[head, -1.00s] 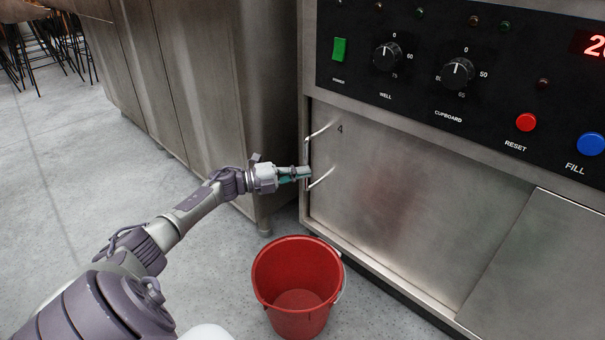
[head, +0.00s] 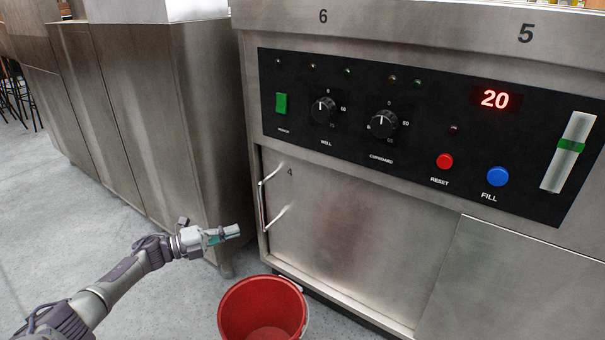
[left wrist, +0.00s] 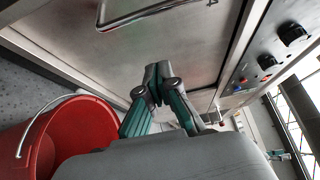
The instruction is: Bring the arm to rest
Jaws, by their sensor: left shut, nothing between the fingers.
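My left gripper (head: 229,232) reaches in from the lower left in the head view, shut and empty. It is to the left of the cupboard door's wire handle (head: 264,206), apart from it, and above and left of the red bucket. In the left wrist view the closed fingertips (left wrist: 157,76) show in front of the steel cupboard door (left wrist: 190,45), with the handle (left wrist: 150,14) at the top. In the head view the cupboard door (head: 345,240), marked 4, is closed. My right gripper is out of view.
A red bucket (head: 262,308) stands on the floor below the gripper; it also shows in the left wrist view (left wrist: 75,130). A black control panel (head: 400,150) with knobs, buttons and a display reading 20 is above the door. Steel cabinets (head: 150,120) stand at left, with open floor before them.

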